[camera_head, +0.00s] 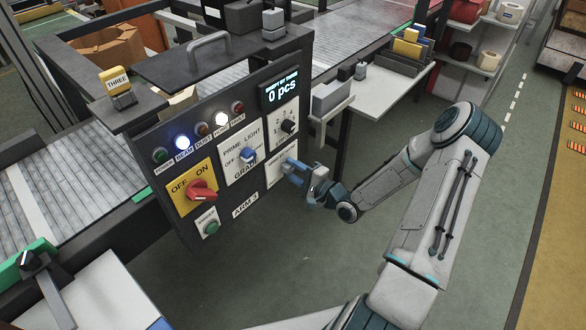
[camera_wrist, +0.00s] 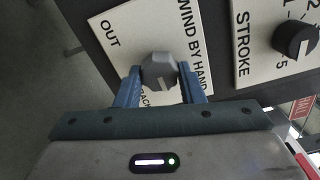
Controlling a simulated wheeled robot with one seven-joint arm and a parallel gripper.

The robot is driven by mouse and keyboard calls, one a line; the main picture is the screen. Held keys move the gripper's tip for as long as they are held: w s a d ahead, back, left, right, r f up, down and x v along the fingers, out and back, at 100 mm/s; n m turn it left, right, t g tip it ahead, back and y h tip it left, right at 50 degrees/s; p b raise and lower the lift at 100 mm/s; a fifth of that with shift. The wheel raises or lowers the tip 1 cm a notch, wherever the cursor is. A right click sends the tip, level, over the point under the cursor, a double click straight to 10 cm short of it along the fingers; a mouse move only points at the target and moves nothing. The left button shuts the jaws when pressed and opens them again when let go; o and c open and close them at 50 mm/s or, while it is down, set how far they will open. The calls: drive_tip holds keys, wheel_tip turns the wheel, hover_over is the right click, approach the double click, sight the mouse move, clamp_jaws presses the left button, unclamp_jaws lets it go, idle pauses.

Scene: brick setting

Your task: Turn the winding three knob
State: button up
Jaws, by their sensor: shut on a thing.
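The grey, faceted winding knob (camera_wrist: 158,68) sits on a white plate (camera_wrist: 125,27) lettered "WIND BY HAND" and "OUT"; another word below is partly hidden. The plate is on a dark control panel (camera_head: 235,190) lettered "ARM 3". My gripper (camera_head: 295,168) is at the panel's lower right. In the wrist view its two blue fingers stand one on each side of the knob, shut on it. In the head view the fingers hide the knob. A yellow tag (camera_head: 117,84) lettered "THREE" stands on a ledge at the panel's upper left.
A black "STROKE" dial (camera_wrist: 295,39) is beside the winding plate. A blue knob (camera_head: 248,154), a red switch (camera_head: 201,190) and a green button (camera_head: 211,228) are on the panel left of my gripper. The display (camera_head: 281,90) reads "0 pcs". Floor below is clear.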

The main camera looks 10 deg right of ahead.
drive_tip(key=shift+s+f, duration=0.1)
idle(0.4)
drive_tip(key=o, duration=1)
drive_tip(key=v, duration=1.3)
drive_tip(key=shift+s+d+b, duration=0.25)
drive_tip(key=shift+s+b, duration=0.1)
